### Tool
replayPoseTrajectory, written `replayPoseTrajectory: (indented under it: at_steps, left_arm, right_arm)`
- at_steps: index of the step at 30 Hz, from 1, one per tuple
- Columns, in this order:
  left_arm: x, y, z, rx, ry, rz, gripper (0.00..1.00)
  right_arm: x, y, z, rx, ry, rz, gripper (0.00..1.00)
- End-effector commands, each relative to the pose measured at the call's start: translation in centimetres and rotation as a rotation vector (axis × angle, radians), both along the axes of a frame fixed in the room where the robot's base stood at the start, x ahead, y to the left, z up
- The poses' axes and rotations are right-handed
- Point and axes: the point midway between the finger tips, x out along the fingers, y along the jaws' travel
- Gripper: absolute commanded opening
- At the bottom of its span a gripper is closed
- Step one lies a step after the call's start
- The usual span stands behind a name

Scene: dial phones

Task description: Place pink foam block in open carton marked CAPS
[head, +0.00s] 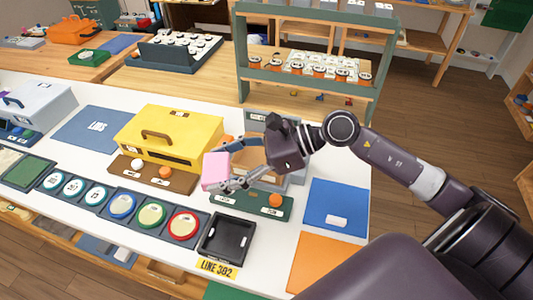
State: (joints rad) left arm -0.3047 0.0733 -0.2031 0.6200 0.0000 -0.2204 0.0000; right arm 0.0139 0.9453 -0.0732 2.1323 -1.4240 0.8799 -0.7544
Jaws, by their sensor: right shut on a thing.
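The pink foam block (214,172) is held by my right gripper (219,166), whose fingers are shut on it. The block is in front of the yellow box's right end and appears raised above the white table. A tan open-looking container (247,157) sits partly hidden behind my right gripper. No CAPS marking is legible on it, so I cannot tell whether it is the carton. My left gripper is not in view.
A yellow box (172,132) with a handle stands left of the gripper. A green tray (250,204) with an orange ball (275,200) lies just below it. A black tray (227,240), a blue mat (337,207) and an orange mat (322,262) are nearer the front.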

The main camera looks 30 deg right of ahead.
Motion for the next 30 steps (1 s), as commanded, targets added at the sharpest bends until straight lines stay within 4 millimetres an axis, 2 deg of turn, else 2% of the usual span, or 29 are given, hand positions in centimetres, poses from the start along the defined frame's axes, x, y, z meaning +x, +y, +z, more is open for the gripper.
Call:
replayPoseTrajectory:
  at_steps: [1,5,9,12,17,20,23,30]
  left_arm:
    - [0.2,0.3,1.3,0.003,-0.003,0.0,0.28]
    - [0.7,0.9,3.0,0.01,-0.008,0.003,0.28]
    - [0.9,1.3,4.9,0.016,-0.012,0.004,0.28]
    - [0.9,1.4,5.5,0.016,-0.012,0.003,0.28]
    - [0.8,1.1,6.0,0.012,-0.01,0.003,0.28]
    - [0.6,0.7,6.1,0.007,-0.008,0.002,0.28]
    - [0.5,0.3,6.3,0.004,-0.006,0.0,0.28]
    - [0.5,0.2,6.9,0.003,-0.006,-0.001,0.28]
  right_arm:
    - [1.1,-0.4,1.9,-0.01,-0.005,-0.003,0.5]
    - [4.2,-2.3,4.9,-0.01,-0.006,-0.051,0.5]
    - [7.8,-7.0,8.1,-0.009,-0.006,-0.171,0.5]
    - [9.5,-10.2,9.7,-0.005,-0.004,-0.252,0.5]
    - [10.9,-13.5,11.3,-0.001,-0.003,-0.335,0.5]
    - [11.2,-14.3,11.3,0.001,0.001,-0.358,0.5]
    - [11.3,-14.6,10.1,0.003,0.004,-0.365,0.5]
    - [11.2,-14.5,3.8,0.006,0.009,-0.365,0.5]
